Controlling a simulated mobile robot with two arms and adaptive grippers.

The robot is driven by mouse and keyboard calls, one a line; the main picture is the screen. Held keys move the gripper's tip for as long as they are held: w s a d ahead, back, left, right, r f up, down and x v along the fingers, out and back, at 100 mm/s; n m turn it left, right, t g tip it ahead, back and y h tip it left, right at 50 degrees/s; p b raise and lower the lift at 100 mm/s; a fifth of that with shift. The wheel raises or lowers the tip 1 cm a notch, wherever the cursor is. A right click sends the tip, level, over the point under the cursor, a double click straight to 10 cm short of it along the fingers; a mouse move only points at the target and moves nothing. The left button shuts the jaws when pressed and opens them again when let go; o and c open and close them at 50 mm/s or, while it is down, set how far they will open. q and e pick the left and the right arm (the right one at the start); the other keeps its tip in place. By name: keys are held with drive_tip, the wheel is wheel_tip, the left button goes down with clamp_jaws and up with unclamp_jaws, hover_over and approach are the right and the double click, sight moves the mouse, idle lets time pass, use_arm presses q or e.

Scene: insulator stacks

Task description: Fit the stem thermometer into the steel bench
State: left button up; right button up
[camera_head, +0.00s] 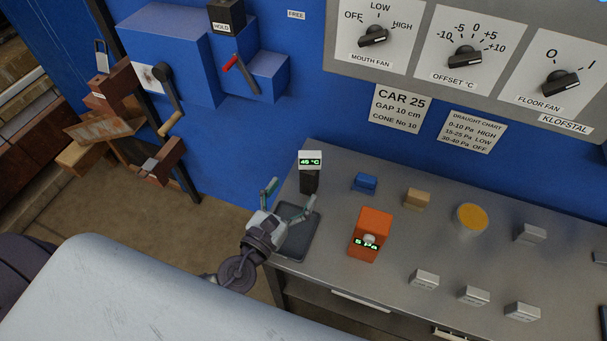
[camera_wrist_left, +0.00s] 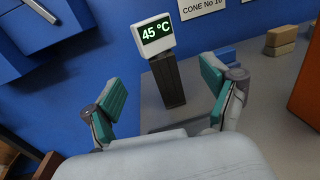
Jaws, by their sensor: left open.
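The stem thermometer, a white display head reading 45 °C (camera_head: 310,160), sits at the top of a dark upright block (camera_head: 309,182) at the far left part of the steel bench (camera_head: 335,275). Any stem inside the block is hidden. My left gripper (camera_head: 289,197) is open and empty over the near left of the bench, a little short of the block. In the left wrist view the thermometer head (camera_wrist_left: 157,34) and dark block (camera_wrist_left: 169,82) show beyond and between the two open green-padded fingers (camera_wrist_left: 163,92). My right gripper is not in view.
A dark tray (camera_head: 300,243) lies under my left gripper. An orange gauge reading 5 Pa (camera_head: 371,232), a blue block (camera_head: 365,182), a tan block (camera_head: 417,198), a yellow-topped cup (camera_head: 471,219) and several pale blocks stand to the right. The blue wall rises behind.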

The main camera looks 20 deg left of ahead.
use_arm(q)
drive_tip(key=shift+s+a, duration=0.15)
drive_tip(key=shift+s, duration=0.8)
drive_tip(key=shift+s+a, duration=0.1)
drive_tip(key=shift+s, duration=0.8)
